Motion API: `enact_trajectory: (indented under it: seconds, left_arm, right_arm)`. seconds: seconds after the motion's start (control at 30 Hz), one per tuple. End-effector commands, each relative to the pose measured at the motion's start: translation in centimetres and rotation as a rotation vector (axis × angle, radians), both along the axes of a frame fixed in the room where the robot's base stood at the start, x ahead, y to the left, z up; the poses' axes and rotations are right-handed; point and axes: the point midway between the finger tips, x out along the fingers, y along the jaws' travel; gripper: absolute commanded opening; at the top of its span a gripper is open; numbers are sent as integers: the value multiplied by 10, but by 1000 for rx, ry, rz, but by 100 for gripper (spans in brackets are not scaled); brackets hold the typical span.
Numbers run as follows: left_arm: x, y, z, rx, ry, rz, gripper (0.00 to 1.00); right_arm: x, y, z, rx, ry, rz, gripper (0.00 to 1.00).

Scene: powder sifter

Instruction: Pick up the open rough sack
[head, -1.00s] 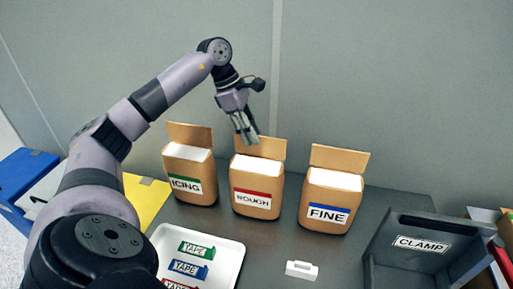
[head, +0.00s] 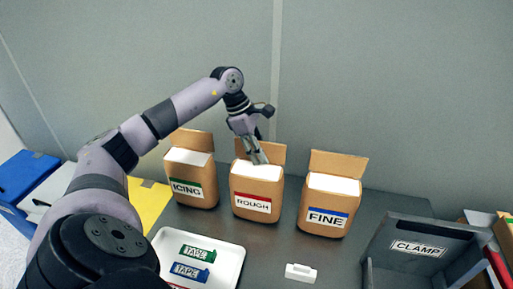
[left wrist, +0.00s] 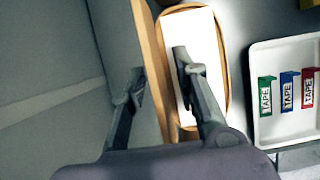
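The rough sack (head: 256,206) is a brown paper bag with a red-banded ROUGH label. It stands upright and open on the dark table, white powder filling its top and its back flap raised. My left gripper (head: 258,158) points down at its opening. In the left wrist view, the fingers of my left gripper (left wrist: 158,72) are apart, one on each side of the raised flap (left wrist: 149,60) of the rough sack, with one finger over the powder. Whether the fingers touch the sack is unclear. My right gripper is not in view.
The icing sack (head: 190,188) stands close on the left and the fine sack (head: 327,217) on the right, both open. A white tray (head: 232,262) with tape pieces, a white clamp-like piece (head: 300,272) and a grey CLAMP bin (head: 400,275) are in front. A grey wall rises behind.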

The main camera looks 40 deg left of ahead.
Motion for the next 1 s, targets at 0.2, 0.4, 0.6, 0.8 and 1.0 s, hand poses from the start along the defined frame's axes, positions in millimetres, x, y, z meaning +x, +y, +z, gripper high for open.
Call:
enact_trajectory:
  seconds: [0.2, 0.4, 0.6, 0.8, 1.0]
  left_arm:
    - [0, 0, -3, 0, 0, 0, 28]
    - [0, 0, -3, 0, 0, 0, 28]
    - [0, 0, -3, 0, 0, 0, 18]
    - [0, 0, -3, 0, 0, 0, 4]
    - [0, 0, -3, 0, 0, 0, 0]
  right_arm:
    - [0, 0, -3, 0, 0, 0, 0]
    - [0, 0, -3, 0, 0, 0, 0]
    - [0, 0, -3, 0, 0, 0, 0]
    - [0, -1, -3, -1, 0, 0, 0]
    - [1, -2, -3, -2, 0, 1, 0]
